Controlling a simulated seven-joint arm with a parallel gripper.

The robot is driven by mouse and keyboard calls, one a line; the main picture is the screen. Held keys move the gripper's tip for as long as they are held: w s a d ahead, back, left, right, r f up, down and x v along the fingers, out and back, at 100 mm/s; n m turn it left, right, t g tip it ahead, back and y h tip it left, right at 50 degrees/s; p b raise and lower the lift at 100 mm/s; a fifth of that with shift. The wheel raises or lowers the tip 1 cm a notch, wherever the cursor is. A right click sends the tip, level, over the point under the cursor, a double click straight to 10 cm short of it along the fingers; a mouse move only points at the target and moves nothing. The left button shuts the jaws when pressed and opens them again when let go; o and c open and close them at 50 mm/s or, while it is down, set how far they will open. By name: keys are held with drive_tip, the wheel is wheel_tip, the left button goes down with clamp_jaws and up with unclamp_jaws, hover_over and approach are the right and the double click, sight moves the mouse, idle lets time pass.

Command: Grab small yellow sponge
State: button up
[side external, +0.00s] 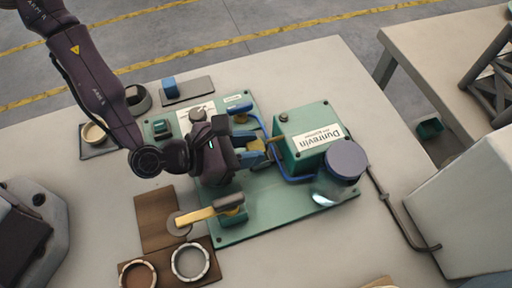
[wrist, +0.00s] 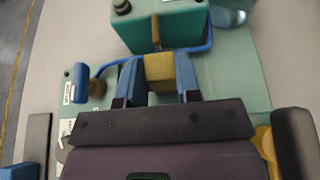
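A small yellow block (wrist: 158,72), the likeliest match for the sponge, sits between the two blue fingers of my gripper (wrist: 160,78) in the wrist view. Both fingers appear to touch its sides, with no clear gap. A thin brownish bar runs from behind the block to the teal box (wrist: 160,26). I cannot tell whether they are joined. In the side external view, my gripper (side external: 252,150) points right at the teal box (side external: 302,138), low over the green board (side external: 270,221). The block is hard to make out there among the fingers.
A jar with a dark lid (side external: 346,161) stands right of the teal box, and a blue tube (side external: 293,180) curves around the box. A yellow-handled lever (side external: 208,213) lies close below my gripper. Two pale rings (side external: 190,262) are at lower left. The table at right is mostly clear.

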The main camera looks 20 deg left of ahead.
drive_tip(key=shift+c, duration=0.9)
drive_tip(key=shift+r, duration=0.1)
